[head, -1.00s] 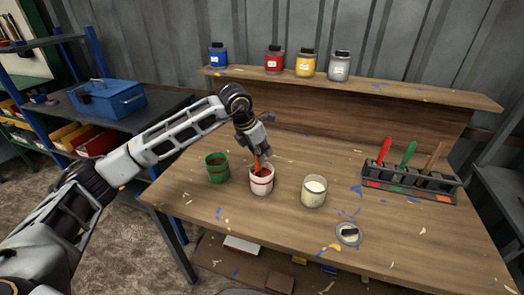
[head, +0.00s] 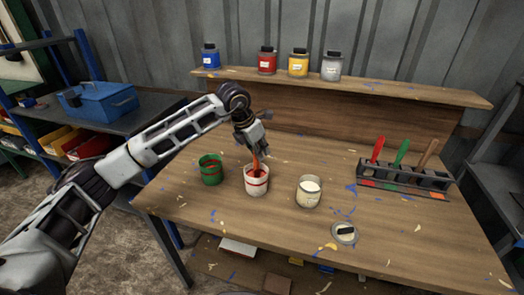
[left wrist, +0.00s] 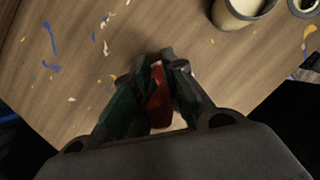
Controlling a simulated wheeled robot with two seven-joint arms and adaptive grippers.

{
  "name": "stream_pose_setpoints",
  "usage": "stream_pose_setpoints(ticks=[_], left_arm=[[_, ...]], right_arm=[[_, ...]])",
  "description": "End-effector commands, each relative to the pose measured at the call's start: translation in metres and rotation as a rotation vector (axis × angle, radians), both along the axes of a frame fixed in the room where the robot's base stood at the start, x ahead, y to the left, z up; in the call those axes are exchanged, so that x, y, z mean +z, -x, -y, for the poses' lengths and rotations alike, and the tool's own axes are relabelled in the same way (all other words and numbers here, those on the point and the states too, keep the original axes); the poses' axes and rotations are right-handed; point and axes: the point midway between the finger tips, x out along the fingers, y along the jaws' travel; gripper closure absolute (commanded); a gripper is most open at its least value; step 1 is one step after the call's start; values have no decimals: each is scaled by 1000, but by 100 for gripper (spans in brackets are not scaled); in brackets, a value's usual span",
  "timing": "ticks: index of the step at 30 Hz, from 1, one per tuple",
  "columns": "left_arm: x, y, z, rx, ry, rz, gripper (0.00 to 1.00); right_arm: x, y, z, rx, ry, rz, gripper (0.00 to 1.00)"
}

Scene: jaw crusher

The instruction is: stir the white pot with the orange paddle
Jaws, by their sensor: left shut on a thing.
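The white pot (head: 256,184) with a red band stands upright on the bench, with reddish contents visible at its mouth. My left gripper (head: 256,148) is above the pot, shut on the upper part of the orange paddle (head: 255,163). The paddle points down into the pot, and its lower end is hidden inside. In the left wrist view the fingers (left wrist: 160,72) close on both sides of the orange paddle (left wrist: 159,98); the pot is mostly hidden there. My right gripper is not in view.
A green pot (head: 210,172) stands close left of the white pot, and a cream-filled jar (head: 308,194) stands to its right. A lid (head: 344,232) lies near the front. A rack (head: 400,180) with red, green and brown-handled paddles is at right. Paint jars line the back shelf (head: 370,90).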

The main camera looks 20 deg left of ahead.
Motion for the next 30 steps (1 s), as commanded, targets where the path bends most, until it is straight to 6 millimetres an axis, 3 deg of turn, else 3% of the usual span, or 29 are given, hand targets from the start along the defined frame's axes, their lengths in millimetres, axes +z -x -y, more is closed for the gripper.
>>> stream_pose_setpoints(ticks=[17, 30], left_arm=[[2, 2, -1, 0, 0, 0, 100], [22, 2, -1, 0, 0, 0, 100]], right_arm=[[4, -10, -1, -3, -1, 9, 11], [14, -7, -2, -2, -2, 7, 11]])
